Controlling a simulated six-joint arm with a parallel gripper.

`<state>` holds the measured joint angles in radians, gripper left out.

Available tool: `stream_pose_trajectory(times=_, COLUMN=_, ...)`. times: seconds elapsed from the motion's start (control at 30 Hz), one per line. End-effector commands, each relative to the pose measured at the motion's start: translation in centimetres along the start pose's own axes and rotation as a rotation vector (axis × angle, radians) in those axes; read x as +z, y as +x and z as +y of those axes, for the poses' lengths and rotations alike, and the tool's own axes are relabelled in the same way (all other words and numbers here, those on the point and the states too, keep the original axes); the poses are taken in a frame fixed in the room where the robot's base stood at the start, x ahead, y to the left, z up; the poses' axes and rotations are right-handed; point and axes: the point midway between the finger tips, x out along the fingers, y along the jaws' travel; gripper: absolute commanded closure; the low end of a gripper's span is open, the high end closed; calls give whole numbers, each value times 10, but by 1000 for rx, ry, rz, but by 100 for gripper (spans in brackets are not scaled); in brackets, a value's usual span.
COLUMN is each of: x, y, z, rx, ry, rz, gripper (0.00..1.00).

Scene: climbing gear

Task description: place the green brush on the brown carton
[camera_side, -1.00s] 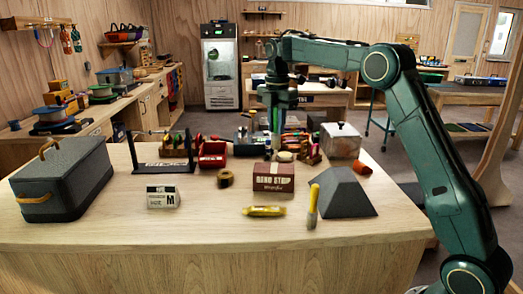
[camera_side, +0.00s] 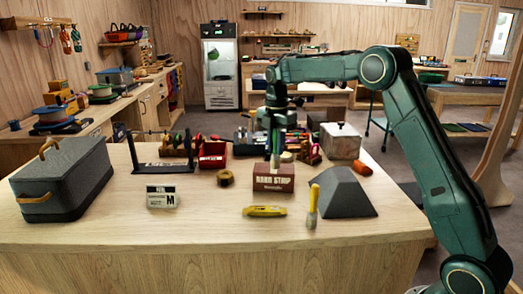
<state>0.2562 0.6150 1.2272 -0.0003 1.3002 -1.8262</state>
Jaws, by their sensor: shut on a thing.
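The brown carton (camera_side: 273,183) with white lettering stands near the middle of the table. My gripper (camera_side: 276,135) is above it, pointing down and shut on the green brush (camera_side: 275,150). The brush hangs upright, with its green upper part between the fingers and a pale lower end at the carton's top. I cannot tell whether that end touches the carton or is just above or behind it. The fingers hide part of the brush.
A yellow brush (camera_side: 313,207) stands upright beside a dark grey wedge block (camera_side: 342,194). A yellow tube (camera_side: 265,211) and a white box (camera_side: 162,197) lie in front. A tape roll (camera_side: 225,178) is left of the carton. A red bin (camera_side: 212,156) and tools crowd behind.

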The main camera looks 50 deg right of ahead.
Motion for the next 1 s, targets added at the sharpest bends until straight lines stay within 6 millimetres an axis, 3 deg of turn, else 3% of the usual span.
stream_pose_trajectory(times=0.13, x=0, y=13, z=0, rx=-2, ry=0, rz=0, gripper=100)
stream_pose_trajectory(times=0.6, x=0, y=18, z=0, rx=0, ry=0, rz=0, gripper=100)
stream_pose_trajectory(times=0.63, x=0, y=18, z=0, rx=0, ry=0, rz=0, gripper=75)
stream_pose_trajectory(times=0.7, x=0, y=18, z=0, rx=0, ry=0, rz=0, gripper=61)
stream_pose_trajectory(times=1.0, x=0, y=17, z=0, rx=0, ry=0, rz=0, gripper=59)
